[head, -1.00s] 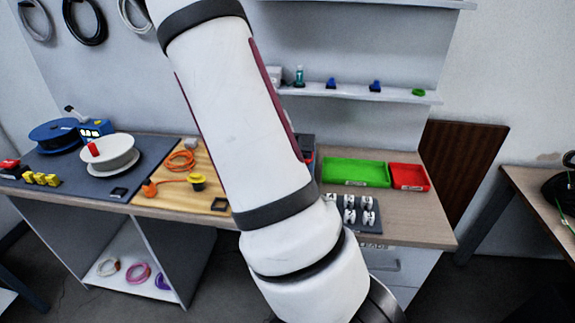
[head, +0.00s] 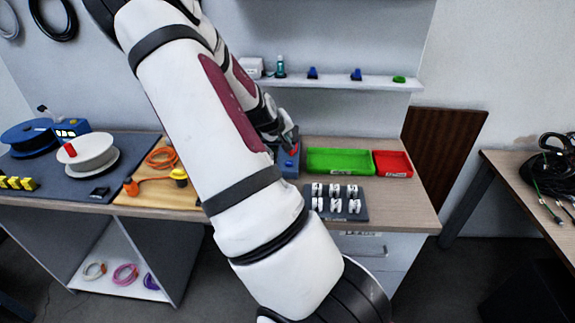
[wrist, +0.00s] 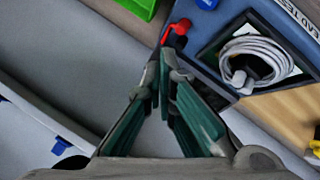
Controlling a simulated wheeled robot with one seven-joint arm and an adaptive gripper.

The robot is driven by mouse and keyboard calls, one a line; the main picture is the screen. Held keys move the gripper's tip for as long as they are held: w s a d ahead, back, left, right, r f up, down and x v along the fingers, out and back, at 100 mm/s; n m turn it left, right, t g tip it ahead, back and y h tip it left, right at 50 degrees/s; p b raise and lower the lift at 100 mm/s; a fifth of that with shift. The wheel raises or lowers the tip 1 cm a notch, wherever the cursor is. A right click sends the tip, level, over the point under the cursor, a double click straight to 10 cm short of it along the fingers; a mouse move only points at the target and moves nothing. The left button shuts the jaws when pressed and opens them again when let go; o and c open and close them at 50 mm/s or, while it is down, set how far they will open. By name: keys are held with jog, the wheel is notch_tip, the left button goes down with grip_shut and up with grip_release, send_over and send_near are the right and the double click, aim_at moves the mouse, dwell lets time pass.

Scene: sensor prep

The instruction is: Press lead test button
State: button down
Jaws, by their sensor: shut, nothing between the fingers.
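The blue lead test box (head: 289,163) stands on the bench left of the green tray, partly hidden by my arm. In the wrist view the blue box (wrist: 205,22) carries a partly cut-off "LEAD TEST" label (wrist: 298,18) and a coiled grey cable (wrist: 256,60) on a dark square panel. A small red part (wrist: 180,27), which looks like the button, is at the box's near-left edge. My gripper (wrist: 166,72) is shut and empty, its tips pointing at the red part and very close to it. I cannot tell whether they touch. In the head view my gripper (head: 290,142) is over the box.
A green tray (head: 341,173) and a red tray (head: 408,174) are right of the box. A dark holder with several white pieces (head: 358,214) lies in front. A shelf (head: 350,84) with small items runs above. Cable spools (head: 90,168) stand at left.

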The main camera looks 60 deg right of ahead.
aim_at(287, 163)
jog(key=shift+f+b, duration=1.5)
jog(key=shift+f, duration=1.8)
jog(key=shift+f, duration=0.15)
jog(key=shift+f, duration=0.25)
jog(key=shift+f+b, duration=0.4)
jog(key=shift+f, duration=0.05)
jog(key=shift+r, duration=0.1)
jog(key=shift+r+p, duration=0.45)
jog(key=shift+r, duration=0.35)
jog(key=shift+r, duration=0.1)
jog(key=shift+r+p, duration=1.35)
jog(key=shift+r, duration=1.1)
